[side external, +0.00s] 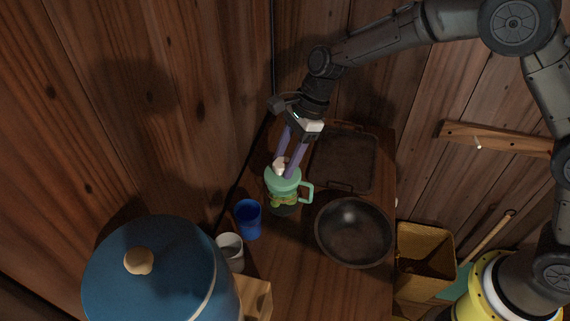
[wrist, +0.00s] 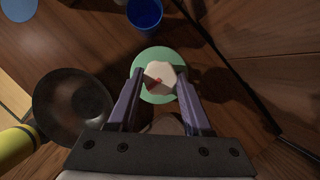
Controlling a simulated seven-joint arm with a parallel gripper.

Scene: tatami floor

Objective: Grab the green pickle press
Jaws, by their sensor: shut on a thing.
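The green pickle press (side external: 283,184) stands upright on the wooden table, with a green lid, a side handle and a clear lower body holding greenish contents. A pale knob tops its lid. In the wrist view the green lid (wrist: 152,55) and the whitish knob (wrist: 158,76) sit between my finger tips. My gripper (side external: 287,168) reaches down from above with its purple fingers at the knob. It also shows in the wrist view (wrist: 158,88), shut on the knob. Part of the lid is hidden behind the fingers.
A dark wok (side external: 354,232) stands to the right of the press, and a dark tray (side external: 343,160) lies behind. A blue cup (side external: 248,218) and a white cup (side external: 230,250) stand to the left front. A large blue pot (side external: 155,275) fills the front left. Wooden walls stand close behind.

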